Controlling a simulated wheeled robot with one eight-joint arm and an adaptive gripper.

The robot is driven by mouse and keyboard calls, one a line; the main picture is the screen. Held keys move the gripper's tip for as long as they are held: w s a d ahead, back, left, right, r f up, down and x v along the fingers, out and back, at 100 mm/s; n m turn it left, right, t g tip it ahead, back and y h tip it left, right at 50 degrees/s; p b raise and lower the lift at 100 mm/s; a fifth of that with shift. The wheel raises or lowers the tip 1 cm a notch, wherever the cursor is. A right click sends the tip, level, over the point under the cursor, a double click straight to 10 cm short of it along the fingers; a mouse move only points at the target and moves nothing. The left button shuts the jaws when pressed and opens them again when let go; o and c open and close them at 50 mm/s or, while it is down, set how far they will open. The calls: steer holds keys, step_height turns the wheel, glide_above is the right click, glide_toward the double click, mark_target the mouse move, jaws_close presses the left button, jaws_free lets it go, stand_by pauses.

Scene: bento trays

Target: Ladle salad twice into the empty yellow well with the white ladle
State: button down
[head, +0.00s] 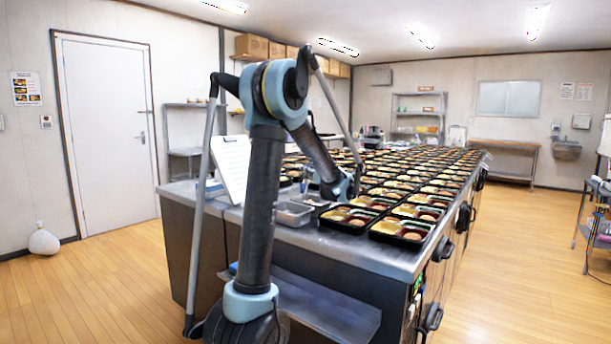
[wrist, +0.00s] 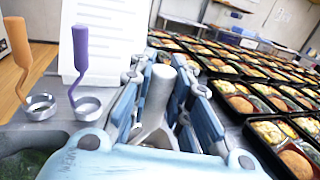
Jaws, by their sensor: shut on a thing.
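My gripper (wrist: 168,98) is shut on the upright white ladle (wrist: 159,92). In the wrist view its pale handle stands between the two blue-grey fingers; its bowl is mostly hidden by my gripper. In the head view my gripper (head: 338,188) is over the counter, beside the nearest bento trays, and the ladle cannot be made out. A near black tray (head: 345,230) has yellow and red wells; whether a yellow well is empty is too small to tell. A dark green mass (wrist: 22,168), possibly salad, shows at the wrist view's lower left corner.
An orange ladle (wrist: 20,60) and a purple ladle (wrist: 82,60) stand in round metal holders at left. A white sheet on a stand (head: 230,165) rises behind. Metal pans (head: 293,213) sit at the counter's near left. Rows of filled trays cover the counter's right.

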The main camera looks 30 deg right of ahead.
steer(key=shift+r, duration=4.45)
